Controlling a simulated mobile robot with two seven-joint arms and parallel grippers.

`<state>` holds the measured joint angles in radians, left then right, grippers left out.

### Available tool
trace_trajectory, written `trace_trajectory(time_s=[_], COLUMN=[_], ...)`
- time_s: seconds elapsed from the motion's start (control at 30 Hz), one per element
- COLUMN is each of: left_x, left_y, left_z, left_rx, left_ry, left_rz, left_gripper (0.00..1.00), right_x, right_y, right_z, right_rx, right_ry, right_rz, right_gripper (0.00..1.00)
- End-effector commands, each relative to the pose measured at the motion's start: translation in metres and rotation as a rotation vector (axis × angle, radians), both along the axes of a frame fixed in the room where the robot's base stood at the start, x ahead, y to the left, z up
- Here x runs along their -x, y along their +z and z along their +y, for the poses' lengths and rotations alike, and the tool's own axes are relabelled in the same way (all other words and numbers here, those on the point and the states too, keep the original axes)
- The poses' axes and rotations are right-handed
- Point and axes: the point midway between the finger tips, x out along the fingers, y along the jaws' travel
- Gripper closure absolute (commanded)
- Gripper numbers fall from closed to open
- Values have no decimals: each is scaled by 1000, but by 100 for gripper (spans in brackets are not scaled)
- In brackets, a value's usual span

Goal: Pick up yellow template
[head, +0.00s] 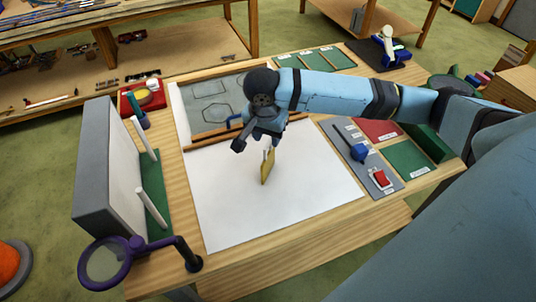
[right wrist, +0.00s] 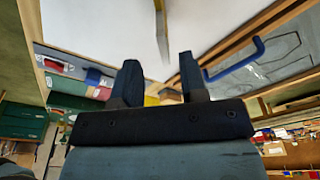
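The yellow template (head: 267,168) is a small, thin upright piece over the white sheet (head: 240,215) in the head view. I cannot tell whether its lower edge touches the sheet. My right gripper (head: 254,145) is just above it, pointing down, with its fingers apart. In the right wrist view the two dark fingers (right wrist: 160,80) have a clear gap and hold nothing between their tips. A thin upright edge (right wrist: 161,32) beyond the tips is probably the template seen edge-on. My left gripper is not in view.
A purple magnifier (head: 105,262) stands at the front left corner, near a grey upright board (head: 102,165) and white pegs (head: 151,208). A grey panel with red and blue parts (head: 362,160) lies to the right. A blue handle (right wrist: 238,62) lies near the drawing. The front sheet is clear.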

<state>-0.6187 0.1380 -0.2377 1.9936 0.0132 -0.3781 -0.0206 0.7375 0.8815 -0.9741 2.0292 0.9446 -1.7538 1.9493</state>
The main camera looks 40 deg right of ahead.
Motion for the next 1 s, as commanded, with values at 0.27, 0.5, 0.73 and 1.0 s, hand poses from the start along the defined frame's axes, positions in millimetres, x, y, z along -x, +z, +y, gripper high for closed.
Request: trace_trajectory(time_s=[0.27, 0.5, 0.73, 1.0], left_x=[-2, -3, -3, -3], left_y=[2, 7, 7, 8], left_z=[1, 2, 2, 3], left_rx=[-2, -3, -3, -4], left_ry=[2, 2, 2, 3], left_rz=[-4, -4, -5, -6], left_gripper=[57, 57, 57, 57], right_x=[-3, -9, -10, -9], right_y=[-22, -56, -67, -67], right_z=[-4, -10, -12, -12], right_rx=[0, 0, -1, -1], right_ry=[1, 1, 2, 2], right_rz=[0, 0, -3, -2], right_gripper=[61, 61, 61, 93])
